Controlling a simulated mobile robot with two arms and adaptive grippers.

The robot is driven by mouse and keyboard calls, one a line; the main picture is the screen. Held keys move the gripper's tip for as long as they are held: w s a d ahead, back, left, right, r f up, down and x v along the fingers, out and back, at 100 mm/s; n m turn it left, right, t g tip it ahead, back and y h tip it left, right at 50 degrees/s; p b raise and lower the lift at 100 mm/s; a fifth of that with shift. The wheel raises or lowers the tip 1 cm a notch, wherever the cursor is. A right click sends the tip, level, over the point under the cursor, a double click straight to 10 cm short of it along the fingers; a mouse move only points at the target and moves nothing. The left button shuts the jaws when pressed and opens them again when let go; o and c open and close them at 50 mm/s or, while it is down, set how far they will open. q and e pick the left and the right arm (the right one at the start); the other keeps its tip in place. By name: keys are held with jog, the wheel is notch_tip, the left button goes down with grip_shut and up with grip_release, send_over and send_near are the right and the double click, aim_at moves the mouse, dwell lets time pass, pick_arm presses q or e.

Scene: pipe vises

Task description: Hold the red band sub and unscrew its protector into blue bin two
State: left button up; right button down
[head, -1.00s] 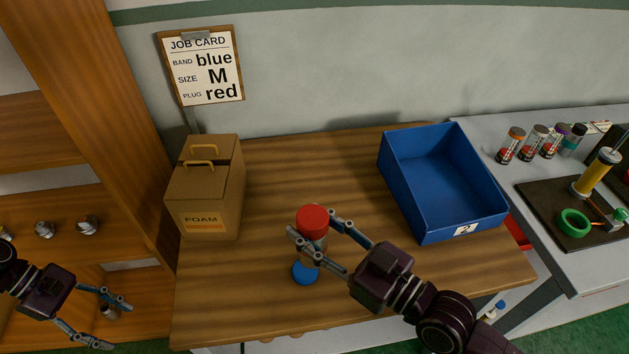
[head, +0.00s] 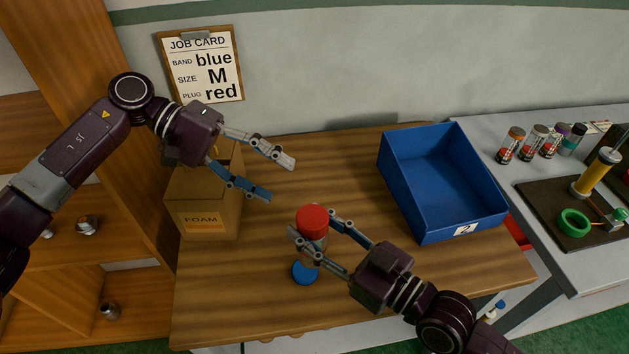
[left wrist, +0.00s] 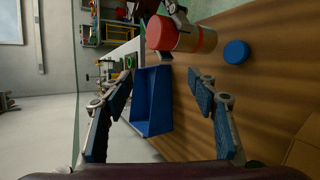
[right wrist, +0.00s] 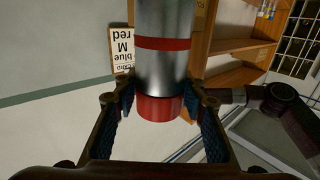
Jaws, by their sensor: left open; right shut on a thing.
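The sub (right wrist: 165,68) is a silver cylinder with a red band (right wrist: 163,43) and a red protector (right wrist: 160,107) on one end. My right gripper (head: 308,240) is shut on the sub just below the protector. It holds the sub upright with the red protector (head: 312,218) on top. In the left wrist view the protector (left wrist: 160,33) also shows. My left gripper (head: 275,180) is open and empty, above and left of the protector, apart from it. Blue bin two (head: 398,200), labelled 2, stands on the right of the table and looks empty.
A blue disc (head: 305,272) lies on the table (head: 250,290) by the sub. A brown FOAM box (head: 210,218) stands at the left, under my left arm. A job card (head: 206,65) hangs on the wall. Several small bottles (head: 537,143) stand on the right bench.

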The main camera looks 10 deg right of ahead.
aim_at(314, 216)
pick_arm(q)
jog(key=s+d+r+m+g+y, duration=0.1)
jog(key=s+d+r+m+y, duration=0.1)
jog(key=s+d+r+m, duration=0.55)
jog(key=t+y, duration=0.1)
jog(key=y, duration=0.1)
jog(key=f+t+y, duration=0.1)
jog(key=t+y, duration=0.1)
jog(key=y, duration=0.1)
jog(key=s+f+t+y, duration=0.1)
jog(key=y, duration=0.2)
jog(key=shift+d+f, duration=0.1)
jog(key=shift+d, duration=0.25)
jog(key=shift+w+a+f+t+y, duration=0.15)
jog(key=shift+w+a+t+y, duration=0.15)
jog(key=shift+a+t+y, duration=0.25)
jog(key=shift+f, duration=0.3)
notch_tip(314, 216, down, 7)
jog(key=shift+f, duration=0.15)
jog(key=shift+c, duration=0.6)
